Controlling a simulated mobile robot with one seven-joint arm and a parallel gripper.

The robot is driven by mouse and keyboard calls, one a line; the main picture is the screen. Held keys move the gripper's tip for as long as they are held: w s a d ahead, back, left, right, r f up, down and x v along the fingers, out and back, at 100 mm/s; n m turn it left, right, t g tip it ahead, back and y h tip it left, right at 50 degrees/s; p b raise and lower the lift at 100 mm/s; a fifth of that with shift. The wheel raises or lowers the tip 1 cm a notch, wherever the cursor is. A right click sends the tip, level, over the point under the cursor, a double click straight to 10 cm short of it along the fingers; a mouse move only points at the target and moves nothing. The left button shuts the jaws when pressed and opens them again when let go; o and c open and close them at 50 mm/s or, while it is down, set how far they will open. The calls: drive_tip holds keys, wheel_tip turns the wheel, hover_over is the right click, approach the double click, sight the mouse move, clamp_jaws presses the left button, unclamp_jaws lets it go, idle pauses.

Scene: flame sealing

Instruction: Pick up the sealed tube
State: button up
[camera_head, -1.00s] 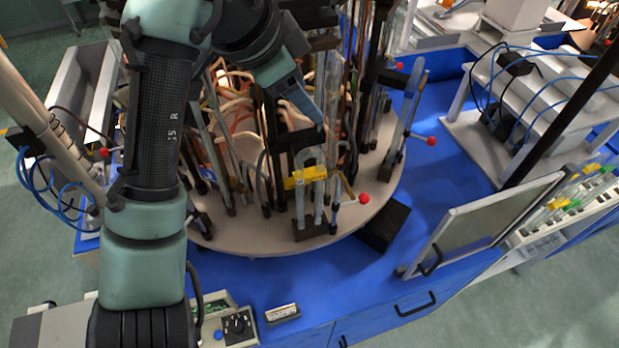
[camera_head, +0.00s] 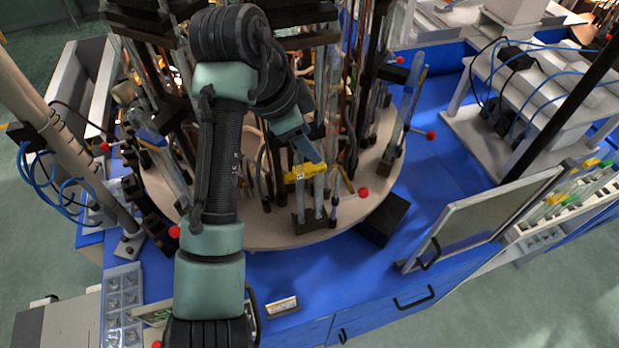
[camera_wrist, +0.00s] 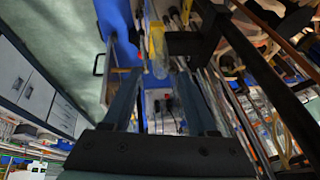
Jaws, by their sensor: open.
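Clear glass tubes (camera_head: 318,195) stand upright in a dark holder at the front edge of the round table, just below a yellow clip (camera_head: 296,174). I cannot tell from the head view which of them is sealed. My gripper (camera_head: 310,152) is right above the clip, pointing down at it. In the wrist view my gripper (camera_wrist: 160,78) is open, with one finger on each side. A clear tube with a rounded end (camera_wrist: 160,62) shows between and beyond the fingertips, beside the yellow clip (camera_wrist: 157,38). Contact with the fingers cannot be told.
The round table (camera_head: 275,237) is crowded with tubes, dark rods and hoses close behind my gripper. A black block (camera_head: 385,220) sits right of the holder. A framed panel (camera_head: 480,217) stands at the right. The blue bench (camera_head: 440,180) has free room.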

drive_tip(key=shift+x, duration=1.2)
clamp_jaws()
drive_tip(key=shift+r, duration=0.1)
idle(0.4)
